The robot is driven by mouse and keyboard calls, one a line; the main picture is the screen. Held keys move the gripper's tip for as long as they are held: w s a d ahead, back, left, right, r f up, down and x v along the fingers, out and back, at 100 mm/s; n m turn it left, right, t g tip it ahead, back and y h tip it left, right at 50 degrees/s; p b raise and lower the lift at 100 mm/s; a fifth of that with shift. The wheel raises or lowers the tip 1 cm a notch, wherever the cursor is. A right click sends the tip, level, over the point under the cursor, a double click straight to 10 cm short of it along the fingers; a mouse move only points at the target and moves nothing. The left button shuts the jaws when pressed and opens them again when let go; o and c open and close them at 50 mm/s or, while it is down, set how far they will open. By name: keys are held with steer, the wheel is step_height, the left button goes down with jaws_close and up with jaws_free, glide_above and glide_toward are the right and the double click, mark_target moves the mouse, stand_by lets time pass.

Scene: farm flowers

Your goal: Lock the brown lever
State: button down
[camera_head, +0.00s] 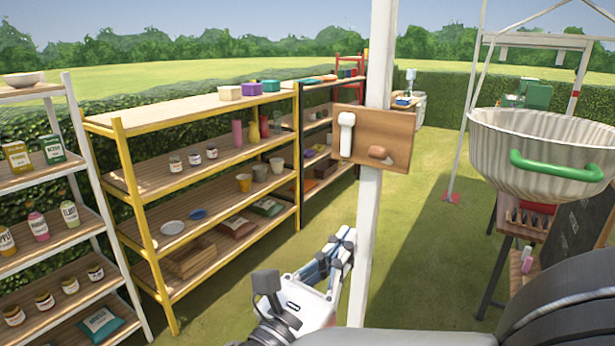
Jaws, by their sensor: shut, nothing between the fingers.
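A brown wooden panel (398,128) is fixed to a white post (367,230) in the middle of the view. On its left side is an upright white lever (346,134). To the right and lower down is the brown lever (381,154), lying roughly level and pointing right. My gripper (347,237) is below the panel, just left of the post, with its fingers pointing up. It is shut and empty, apart from both levers. Whether it touches the post cannot be told.
A yellow shelf (205,180) with pots and bags stands at left, beside a white shelf (78,160). A large ribbed basin with a green handle (556,166) is at right, near a dark board (585,232). Grass lies open behind the post.

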mark_target(382, 157)
steer(key=shift+w+a+r+n+t, duration=0.1)
steer(key=shift+a+r+n+t, duration=0.15)
steer(key=shift+a, duration=0.3)
steer(key=r+p+x, duration=0.1)
steer(key=r+x, duration=0.1)
steer(key=x, duration=1.1)
steer(key=shift+s+a+r, duration=0.2)
steer(key=shift+s+a, duration=0.05)
steer(key=shift+r+y+p, duration=0.2)
steer(key=shift+y+p, duration=0.1)
steer(key=shift+p, duration=0.05)
steer(key=shift+r+p, duration=0.15)
steer(key=shift+p, duration=0.45)
